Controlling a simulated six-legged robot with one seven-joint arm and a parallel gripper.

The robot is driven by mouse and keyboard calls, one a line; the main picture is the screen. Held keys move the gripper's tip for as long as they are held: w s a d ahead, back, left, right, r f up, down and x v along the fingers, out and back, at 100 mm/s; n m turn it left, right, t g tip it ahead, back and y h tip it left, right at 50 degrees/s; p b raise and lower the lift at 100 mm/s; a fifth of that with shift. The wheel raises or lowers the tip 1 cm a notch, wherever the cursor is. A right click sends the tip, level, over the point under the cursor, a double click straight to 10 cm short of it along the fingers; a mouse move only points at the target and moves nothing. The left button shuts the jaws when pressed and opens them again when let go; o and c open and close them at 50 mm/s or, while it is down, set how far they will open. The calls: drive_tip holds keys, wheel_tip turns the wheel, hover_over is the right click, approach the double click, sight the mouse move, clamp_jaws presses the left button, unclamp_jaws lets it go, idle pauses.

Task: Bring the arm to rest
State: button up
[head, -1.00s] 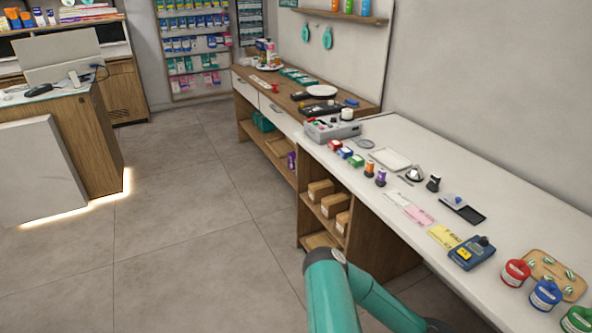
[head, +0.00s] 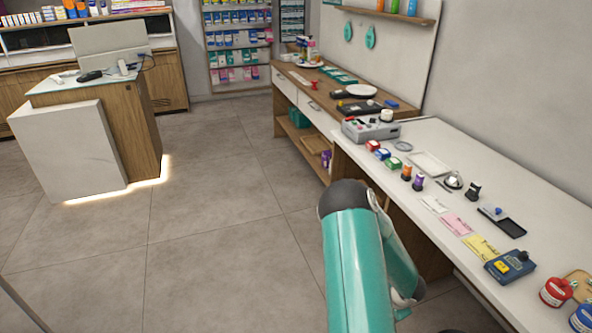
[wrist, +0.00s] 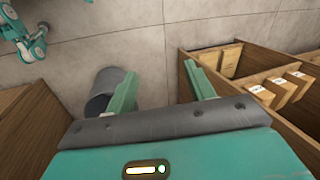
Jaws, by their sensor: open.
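My gripper (wrist: 163,98) shows in the wrist view with its two teal fingers spread apart and nothing between them. It points down toward the tiled floor, beside the wooden shelf unit with small boxes (wrist: 295,84). In the head view my teal arm rises from the bottom of the picture in front of the white counter (head: 470,156). The gripper itself is hidden in the head view.
A grey cylinder (wrist: 104,90) shows just left of the fingers in the wrist view. On the white counter stand a grey device (head: 370,131), a blue meter (head: 510,266) and several small bottles. A checkout desk (head: 75,145) stands at left. The floor (head: 215,190) between is clear.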

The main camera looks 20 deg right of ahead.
drive_tip(key=w+a+r+n+t+y, duration=0.15)
drive_tip(key=w+a+r+n, duration=0.3)
drive_tip(key=a+r, duration=0.75)
drive_tip(key=w+a+r+n+g+y, duration=0.1)
drive_tip(key=w+a+r+n+y, duration=0.3)
drive_tip(key=a+r, duration=0.85)
drive_tip(key=s+a+r+n, duration=0.45)
drive_tip(key=a+r, duration=0.35)
drive_tip(key=r, duration=0.5)
drive_tip(key=s+a+r+n+t+h, duration=0.1)
drive_tip(key=s+a+r+n+h, duration=0.2)
drive_tip(key=s+r, duration=0.5)
drive_tip(key=s+n+h, duration=0.1)
drive_tip(key=s+h, duration=0.1)
drive_tip(key=s, duration=0.1)
drive_tip(key=shift+s+r, duration=0.3)
drive_tip(key=shift+t, duration=0.25)
drive_tip(key=shift+c, duration=0.2)
drive_tip(key=c, duration=0.3)
drive_tip(key=shift+d, duration=0.1)
drive_tip(key=shift+c, duration=0.2)
